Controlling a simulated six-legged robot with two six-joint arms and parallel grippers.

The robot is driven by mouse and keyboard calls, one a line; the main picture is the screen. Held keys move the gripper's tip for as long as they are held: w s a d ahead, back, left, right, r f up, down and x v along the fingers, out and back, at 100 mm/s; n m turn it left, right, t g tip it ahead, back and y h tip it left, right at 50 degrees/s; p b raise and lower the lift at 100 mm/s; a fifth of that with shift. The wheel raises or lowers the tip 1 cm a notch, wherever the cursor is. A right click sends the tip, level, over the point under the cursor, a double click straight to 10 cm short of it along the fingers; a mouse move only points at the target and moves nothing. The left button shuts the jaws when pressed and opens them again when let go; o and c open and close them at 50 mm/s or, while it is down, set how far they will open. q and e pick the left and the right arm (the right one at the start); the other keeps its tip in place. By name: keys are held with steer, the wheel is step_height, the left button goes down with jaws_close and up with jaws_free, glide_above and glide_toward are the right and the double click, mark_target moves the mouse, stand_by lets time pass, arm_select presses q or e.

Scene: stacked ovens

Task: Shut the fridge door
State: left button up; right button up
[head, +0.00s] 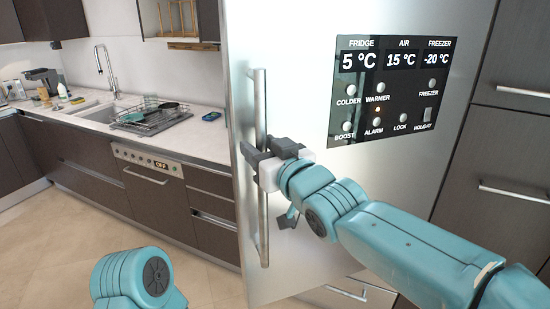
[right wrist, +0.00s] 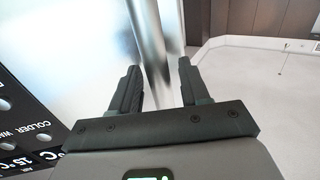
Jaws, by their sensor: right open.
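The fridge door (head: 300,80) is a tall brushed-metal panel with a black control display (head: 390,90) at its upper right. It looks ajar, its left edge swung out towards me. Its vertical bar handle (head: 262,225) runs along the left edge. My right gripper (head: 268,153) is open at the middle of the handle. In the right wrist view, the bar (right wrist: 150,45) passes between the two open fingers (right wrist: 158,72); I cannot tell whether they touch it. My left gripper is out of view.
A white counter (head: 200,140) with a sink (head: 90,105) and a dish rack (head: 150,117) stands at left, above dark cabinets and a dishwasher (head: 148,170). Dark drawers (head: 500,150) flank the door at right. The tiled floor (head: 50,250) at lower left is clear.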

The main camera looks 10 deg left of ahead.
steer(key=b+v, duration=0.3)
steer(key=v, duration=1.3)
steer(key=shift+d, duration=0.15)
